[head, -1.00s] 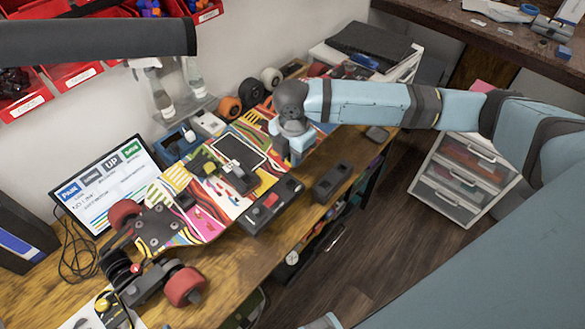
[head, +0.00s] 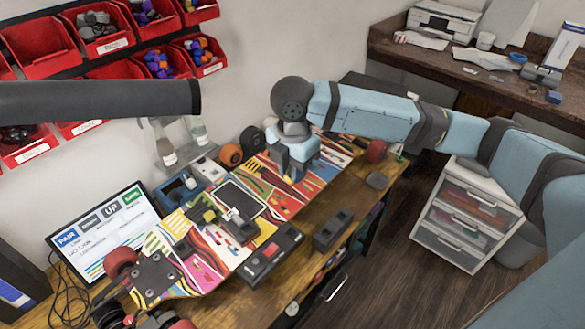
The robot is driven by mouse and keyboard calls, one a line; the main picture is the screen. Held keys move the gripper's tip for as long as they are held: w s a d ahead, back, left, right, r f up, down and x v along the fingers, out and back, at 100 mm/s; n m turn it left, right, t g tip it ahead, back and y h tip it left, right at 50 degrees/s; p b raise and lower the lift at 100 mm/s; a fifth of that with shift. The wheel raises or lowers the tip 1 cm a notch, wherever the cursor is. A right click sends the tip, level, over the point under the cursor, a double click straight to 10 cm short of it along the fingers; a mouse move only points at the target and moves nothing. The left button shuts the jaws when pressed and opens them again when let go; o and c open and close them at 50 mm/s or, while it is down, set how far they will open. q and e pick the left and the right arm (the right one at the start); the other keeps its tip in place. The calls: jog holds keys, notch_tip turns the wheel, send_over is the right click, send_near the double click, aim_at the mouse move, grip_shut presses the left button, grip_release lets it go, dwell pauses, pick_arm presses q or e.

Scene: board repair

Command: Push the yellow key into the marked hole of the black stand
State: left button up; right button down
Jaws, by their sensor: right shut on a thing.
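My right gripper (head: 294,176) points down over the far right part of the colourful board. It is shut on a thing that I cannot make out. No yellow key can be clearly told apart; a small olive-yellow piece (head: 203,214) lies on the board left of the dark panel. A black block with recesses (head: 333,230), perhaps the black stand, sits on the bench in front of the board, apart from my gripper. No mark on a hole can be made out. My left arm crosses the upper left, with its gripper out of view.
The patterned board (head: 213,265) fills the middle of the wooden bench. A black box with a red button (head: 270,255) lies at its front edge. A screen (head: 105,232) stands at left, wheels (head: 231,155) behind, and a white drawer unit (head: 466,215) on the floor at right.

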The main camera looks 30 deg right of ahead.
pick_arm(q)
jog(key=shift+r+p, duration=1.35)
jog(key=shift+r, duration=0.1)
jog(key=shift+r+p, duration=0.9)
jog(key=shift+p, duration=0.05)
pick_arm(e)
jog(key=s+d, duration=0.1)
jog(key=d, duration=0.9)
jog(key=shift+s+d, duration=0.15)
jog(key=shift+d, duration=0.2)
pick_arm(q)
jog(key=shift+f+b, duration=2.7)
pick_arm(e)
jog(key=shift+f, duration=11.55)
jog(key=shift+f, duration=0.75)
pick_arm(q)
jog(key=shift+r+p, duration=0.55)
